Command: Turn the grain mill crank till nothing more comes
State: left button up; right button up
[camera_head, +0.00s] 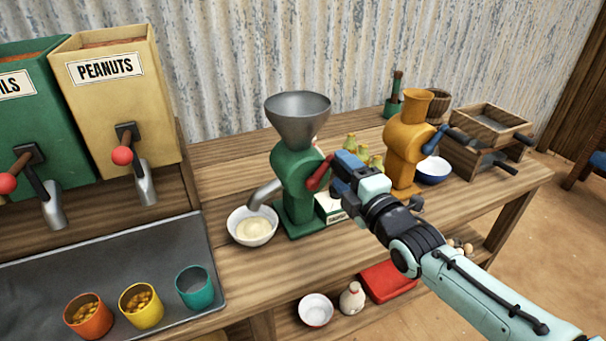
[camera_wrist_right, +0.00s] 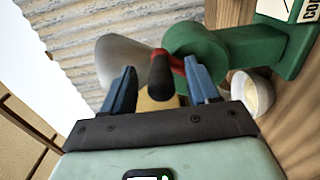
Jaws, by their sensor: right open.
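The green mill (camera_head: 297,185) stands on the wooden counter with a grey funnel hopper (camera_head: 298,110) on top. Its red crank (camera_head: 319,174) is on its right side. In the right wrist view the crank's dark handle (camera_wrist_right: 160,72) lies between the fingers of my open right gripper (camera_wrist_right: 159,68), with gaps at both sides. In the head view the right gripper (camera_head: 343,172) is just right of the crank. A white bowl (camera_head: 251,228) under the mill's spout holds pale meal. No grain shows in the hopper. My left gripper is not in view.
An orange mill (camera_head: 406,140) with a blue crank and a blue bowl (camera_head: 433,172) stand to the right. A small labelled box (camera_head: 331,207) sits beside the green mill. Several cups stand on the metal tray (camera_head: 190,240) at left, below the peanut bin (camera_head: 120,95).

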jog(key=v, duration=0.7)
jog(key=shift+s+b, duration=0.3)
jog(key=shift+b, duration=0.1)
jog(key=shift+d, duration=0.1)
